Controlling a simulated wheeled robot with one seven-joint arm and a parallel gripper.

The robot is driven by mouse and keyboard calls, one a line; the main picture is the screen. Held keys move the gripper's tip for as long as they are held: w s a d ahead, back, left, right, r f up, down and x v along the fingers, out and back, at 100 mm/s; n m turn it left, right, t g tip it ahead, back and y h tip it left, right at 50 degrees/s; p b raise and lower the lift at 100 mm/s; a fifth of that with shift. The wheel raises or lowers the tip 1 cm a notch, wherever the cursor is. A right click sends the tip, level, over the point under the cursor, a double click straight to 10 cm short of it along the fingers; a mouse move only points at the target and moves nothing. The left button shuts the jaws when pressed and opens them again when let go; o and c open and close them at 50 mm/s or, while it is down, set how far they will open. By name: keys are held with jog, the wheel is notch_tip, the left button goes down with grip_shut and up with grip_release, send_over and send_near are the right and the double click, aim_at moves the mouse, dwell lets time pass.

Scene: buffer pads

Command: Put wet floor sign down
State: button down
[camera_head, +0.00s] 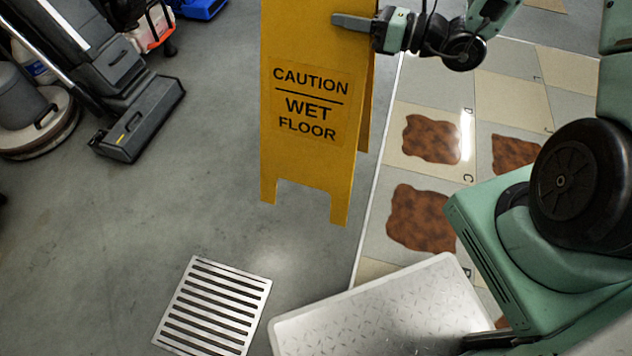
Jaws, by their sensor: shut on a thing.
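The yellow wet floor sign (314,165) stands upright in the upper middle of the head view, with "CAUTION WET FLOOR" in black on its front panel. Its top is cut off by the frame edge. A second panel shows behind its right edge. My gripper (352,23) comes in from the right and is shut on the sign near its upper part. One grey finger lies across the front panel; the other finger is hidden behind it. I cannot tell whether the sign's feet touch the floor.
A floor drain (213,308) lies at lower left, and a pale metal plate (390,315) at bottom centre. Tiles with brown patches (420,218) lie right of the sign. Cleaning machines (135,115) stand at upper left. Grey floor (205,185) left of the sign is clear.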

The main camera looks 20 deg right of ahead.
aim_at(340, 74)
jog(key=shift+a+f+b, duration=0.45)
jog(key=shift+f+b, duration=0.2)
jog(key=shift+b, duration=0.35)
jog(key=shift+f+b, duration=2.3)
jog(key=shift+f, duration=2.65)
jog(key=shift+s+f, duration=0.1)
jog(key=shift+f, duration=0.2)
jog(key=c, duration=1.5)
grip_release()
jog(key=shift+f, duration=0.15)
jog(key=shift+c, duration=0.2)
jog(key=shift+o, duration=0.3)
